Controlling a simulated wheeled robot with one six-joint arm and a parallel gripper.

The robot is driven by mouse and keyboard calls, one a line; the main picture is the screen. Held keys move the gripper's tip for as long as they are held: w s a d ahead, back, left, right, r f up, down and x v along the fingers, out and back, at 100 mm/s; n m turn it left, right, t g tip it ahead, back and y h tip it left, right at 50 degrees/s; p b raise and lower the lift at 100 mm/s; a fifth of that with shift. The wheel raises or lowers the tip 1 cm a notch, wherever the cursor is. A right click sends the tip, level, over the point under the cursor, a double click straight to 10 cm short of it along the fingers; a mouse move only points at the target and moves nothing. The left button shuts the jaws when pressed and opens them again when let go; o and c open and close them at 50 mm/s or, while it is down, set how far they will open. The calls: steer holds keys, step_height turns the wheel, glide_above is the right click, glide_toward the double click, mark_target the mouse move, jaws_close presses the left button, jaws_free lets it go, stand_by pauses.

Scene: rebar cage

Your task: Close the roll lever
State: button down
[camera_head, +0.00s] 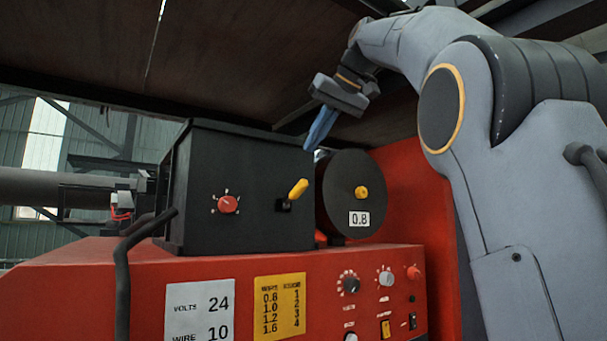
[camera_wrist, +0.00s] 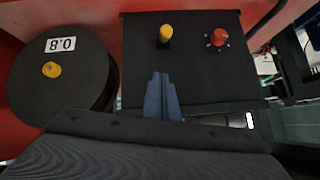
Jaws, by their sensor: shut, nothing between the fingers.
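The roll lever looks to be the yellow-handled lever (camera_head: 298,189) on the front of the black box (camera_head: 250,190); it tilts up and to the right from a small dark mount. In the wrist view the yellow lever (camera_wrist: 166,34) stands out from the box face. My gripper (camera_head: 309,148) is above and to the right of the lever, near the box's upper right corner. Its blue fingers are together and empty. In the wrist view the fingertips (camera_wrist: 160,76) point toward the lever, with a gap between them.
A black spool (camera_head: 341,195) labelled 0.8 stands just right of the box. A red knob (camera_head: 228,204) is on the box face, left of the lever. Below is a red machine panel (camera_head: 340,262) with several knobs and switches. A dark ceiling panel (camera_head: 230,50) hangs overhead.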

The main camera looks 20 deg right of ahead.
glide_above(295, 194)
steer(key=w+d, duration=0.1)
steer(key=d, duration=0.1)
step_height(295, 194, down, 4)
steer(key=f, duration=0.1)
steer(key=shift+s+f, duration=0.45)
steer(key=shift+f, duration=0.05)
steer(key=shift+s+f+p, duration=0.35)
steer(key=shift+f+p, duration=0.05)
steer(key=shift+f, duration=0.45)
steer(key=shift+a+f+b, duration=0.1)
steer(key=shift+f+b, duration=0.05)
steer(key=shift+b, duration=0.2)
